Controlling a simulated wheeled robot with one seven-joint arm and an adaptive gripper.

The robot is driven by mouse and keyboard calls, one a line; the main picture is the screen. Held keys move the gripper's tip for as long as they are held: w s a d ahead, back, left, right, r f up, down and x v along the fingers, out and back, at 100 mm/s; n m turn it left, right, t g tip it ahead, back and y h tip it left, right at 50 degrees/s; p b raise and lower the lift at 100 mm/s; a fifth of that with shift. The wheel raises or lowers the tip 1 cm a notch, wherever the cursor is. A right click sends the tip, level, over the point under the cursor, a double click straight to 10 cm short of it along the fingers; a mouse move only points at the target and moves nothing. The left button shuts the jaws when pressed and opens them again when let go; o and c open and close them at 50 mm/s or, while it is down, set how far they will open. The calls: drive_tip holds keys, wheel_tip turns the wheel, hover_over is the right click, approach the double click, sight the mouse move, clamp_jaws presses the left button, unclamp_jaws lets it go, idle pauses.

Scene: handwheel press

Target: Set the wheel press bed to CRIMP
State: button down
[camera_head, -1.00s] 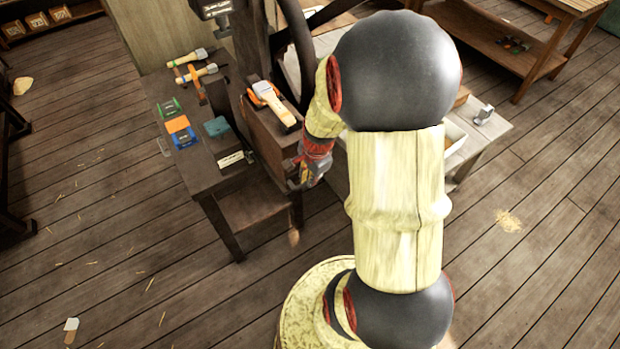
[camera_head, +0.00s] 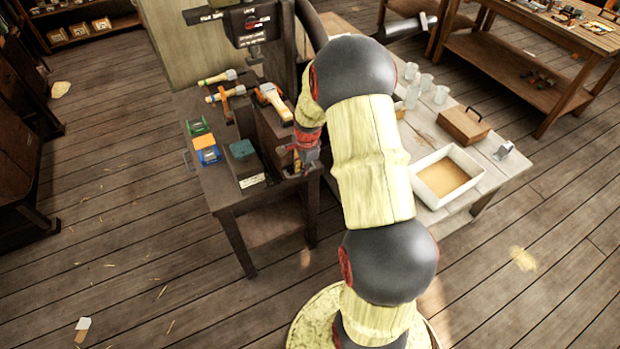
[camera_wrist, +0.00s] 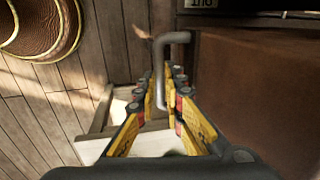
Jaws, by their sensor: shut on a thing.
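The wheel press (camera_head: 250,85) is a dark upright frame on a dark wooden table, with a sign plate (camera_head: 252,20) at its head. Its lettering is too small to read for sure. Part of a dark curved wheel (camera_head: 312,28) shows behind my arm. My gripper (camera_head: 303,160) is low at the right front of the press, partly hidden by my arm. In the wrist view, my gripper (camera_wrist: 164,80) is shut on a grey bent metal handle (camera_wrist: 176,38), which stands beside a brown block (camera_wrist: 250,85). The bed's setting cannot be read.
The table (camera_head: 225,195) carries a mallet (camera_head: 273,100), a teal block (camera_head: 242,150) and orange and blue pieces (camera_head: 207,150). A pale bench (camera_head: 480,190) at the right holds a tray (camera_head: 412,185), a wooden box (camera_head: 464,125) and glass jars. The floor at the front left is open.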

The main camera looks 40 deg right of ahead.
sight(289, 125)
drive_tip(key=w, duration=0.3)
drive_tip(key=w+d+p, duration=0.1)
drive_tip(key=w, duration=0.3)
drive_tip(key=w+d, duration=0.1)
drive_tip(key=w, duration=0.2)
drive_tip(key=shift+w+d, duration=0.25)
drive_tip(key=shift+w, duration=0.1)
drive_tip(key=shift+w+r, duration=0.1)
drive_tip(key=shift+w, duration=0.05)
drive_tip(key=c, duration=2)
unclamp_jaws()
drive_tip(key=shift+w+d, duration=0.1)
drive_tip(key=shift+o, duration=0.6)
drive_tip(key=r, duration=0.4)
drive_tip(key=s+r, duration=0.1)
drive_tip(key=r, duration=0.2)
drive_tip(key=s+r, duration=0.1)
drive_tip(key=r, duration=0.3)
drive_tip(key=shift+s+a+r, duration=0.15)
drive_tip(key=shift+a+r, duration=0.15)
